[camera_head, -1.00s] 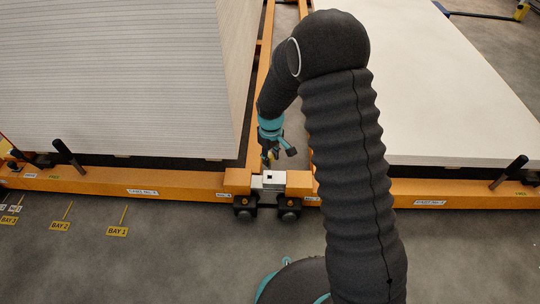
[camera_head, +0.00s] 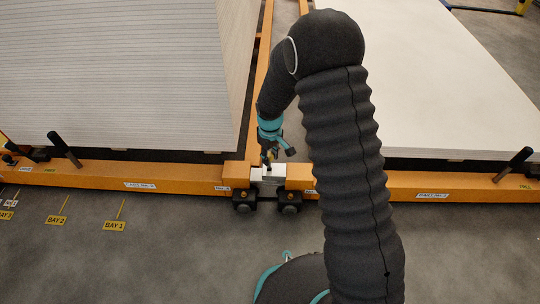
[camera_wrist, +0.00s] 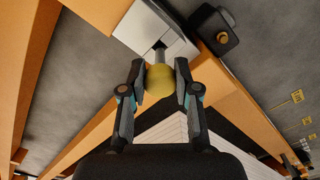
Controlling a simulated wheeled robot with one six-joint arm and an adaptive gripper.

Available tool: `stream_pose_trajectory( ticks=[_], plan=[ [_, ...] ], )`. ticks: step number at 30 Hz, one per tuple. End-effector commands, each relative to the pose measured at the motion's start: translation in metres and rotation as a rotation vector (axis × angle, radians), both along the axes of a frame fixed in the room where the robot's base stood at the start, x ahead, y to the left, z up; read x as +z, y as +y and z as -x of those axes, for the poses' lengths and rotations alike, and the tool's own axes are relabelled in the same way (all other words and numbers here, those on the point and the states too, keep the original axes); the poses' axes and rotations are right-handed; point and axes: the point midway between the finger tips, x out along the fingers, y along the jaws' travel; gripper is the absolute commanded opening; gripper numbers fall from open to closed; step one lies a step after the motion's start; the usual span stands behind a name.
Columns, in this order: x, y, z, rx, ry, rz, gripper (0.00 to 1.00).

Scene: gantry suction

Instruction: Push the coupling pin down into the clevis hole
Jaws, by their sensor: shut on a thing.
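The coupling pin has a round yellow knob (camera_wrist: 159,82) and a short grey shaft (camera_wrist: 160,56), both in the wrist view. My gripper (camera_wrist: 160,68) is shut on the pin, with one finger on each side of the knob. The shaft points at a dark square hole in the pale metal clevis block (camera_wrist: 148,30). Its tip meets the hole in the picture; how deep it sits I cannot tell. In the head view my gripper (camera_head: 267,162) is right over the clevis block (camera_head: 268,182), at the joint between the two carts, and hides the hole.
Orange cart beams (camera_head: 140,178) run left and right of the block. A tall stack of pale boards (camera_head: 110,70) stands on the left cart, a lower one (camera_head: 420,80) on the right. Black upright handles (camera_head: 64,149) stand on the beams. Open grey floor lies in front.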

Motion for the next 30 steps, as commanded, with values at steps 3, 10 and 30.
stream_pose_trajectory(
  ticks=[3,10,30],
  plan=[
    [-0.005,0.000,0.000,0.000,0.000,0.000,0.00],
    [-0.013,0.000,0.000,0.000,0.000,0.000,0.00],
    [-0.036,-0.001,0.000,0.000,0.001,0.001,0.00]
  ],
)
